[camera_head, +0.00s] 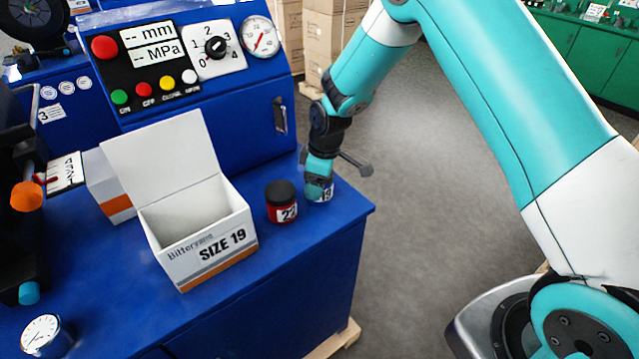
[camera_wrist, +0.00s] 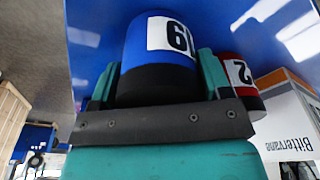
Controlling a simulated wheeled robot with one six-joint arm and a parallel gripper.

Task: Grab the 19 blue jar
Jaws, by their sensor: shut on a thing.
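The blue jar (camera_wrist: 136,42) with a black lid and a white "19" label fills the space between the fingers of my gripper (camera_wrist: 158,72) in the wrist view. The fingers are shut on its two sides. In the head view my gripper (camera_head: 320,180) points down at the right end of the blue bench top. It hides most of the jar there, and only part of the white label (camera_head: 324,193) shows below it. The jar is at or just above the bench top; I cannot tell which.
A red jar (camera_head: 282,208) labelled 22, with a black lid, stands close left of my gripper. An open white "SIZE 19" box (camera_head: 208,252) stands further left. The blue machine panel (camera_head: 190,60) rises behind. The bench edge is just right of my gripper.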

